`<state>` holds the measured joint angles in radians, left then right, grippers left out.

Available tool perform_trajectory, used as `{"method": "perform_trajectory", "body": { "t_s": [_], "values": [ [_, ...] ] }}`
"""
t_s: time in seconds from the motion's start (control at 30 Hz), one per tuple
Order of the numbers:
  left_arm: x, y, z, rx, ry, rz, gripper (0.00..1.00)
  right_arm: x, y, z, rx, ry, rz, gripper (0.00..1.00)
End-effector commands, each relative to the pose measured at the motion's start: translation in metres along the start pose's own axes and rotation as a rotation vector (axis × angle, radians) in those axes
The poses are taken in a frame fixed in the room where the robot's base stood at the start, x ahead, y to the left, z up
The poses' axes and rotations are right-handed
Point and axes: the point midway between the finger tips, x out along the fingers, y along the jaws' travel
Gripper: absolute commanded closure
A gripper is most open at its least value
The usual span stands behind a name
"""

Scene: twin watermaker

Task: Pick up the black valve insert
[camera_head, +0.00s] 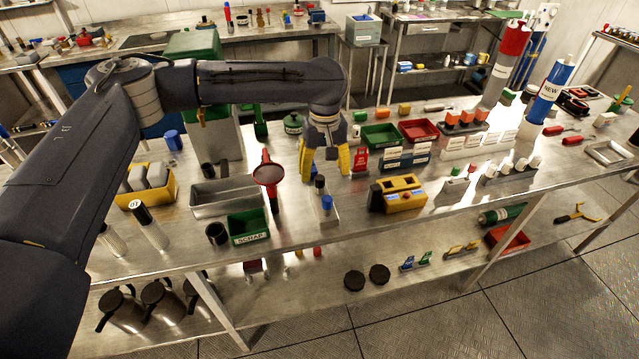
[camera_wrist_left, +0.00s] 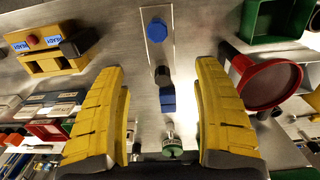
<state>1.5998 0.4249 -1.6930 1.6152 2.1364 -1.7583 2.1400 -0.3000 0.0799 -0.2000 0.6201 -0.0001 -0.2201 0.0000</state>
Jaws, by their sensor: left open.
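My left gripper (camera_head: 323,163) is open and points down above the table, its two yellow fingers apart with nothing between them that I can see held. A small black piece (camera_head: 320,182), which looks like the black valve insert, stands upright on a narrow metal plate just in front of the fingertips. In the left wrist view the black piece (camera_wrist_left: 162,75) shows in the gap between the fingertips (camera_wrist_left: 162,68). A blue-capped piece (camera_head: 326,203) stands nearer the front on the same plate; its blue top also shows in the wrist view (camera_wrist_left: 157,31). My right gripper is not in view.
A yellow device (camera_head: 398,194) stands to the right. A red sign (camera_head: 360,160) is close beside the right finger.

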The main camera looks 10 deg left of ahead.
Motion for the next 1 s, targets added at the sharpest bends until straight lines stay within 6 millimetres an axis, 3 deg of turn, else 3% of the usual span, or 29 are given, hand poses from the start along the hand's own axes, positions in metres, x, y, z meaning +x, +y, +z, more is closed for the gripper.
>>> {"method": "perform_trajectory", "body": {
  "t_s": [0.33,0.5,0.7,0.77,1.0],
  "values": [
    [0.0,0.0,0.0,0.0,0.0,0.0,0.31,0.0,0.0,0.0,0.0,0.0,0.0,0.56],
    [0.0,0.0,0.0,0.0,0.0,0.0,0.49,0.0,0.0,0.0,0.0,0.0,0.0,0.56],
    [-0.001,0.0,-0.001,0.0,0.0,0.0,0.49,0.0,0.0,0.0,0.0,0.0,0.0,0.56],
    [-0.009,0.001,-0.005,-0.003,0.003,0.001,0.49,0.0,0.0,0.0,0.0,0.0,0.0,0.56],
    [-0.077,0.0,-0.039,-0.006,0.004,0.001,0.49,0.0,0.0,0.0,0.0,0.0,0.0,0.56]
  ]
}}
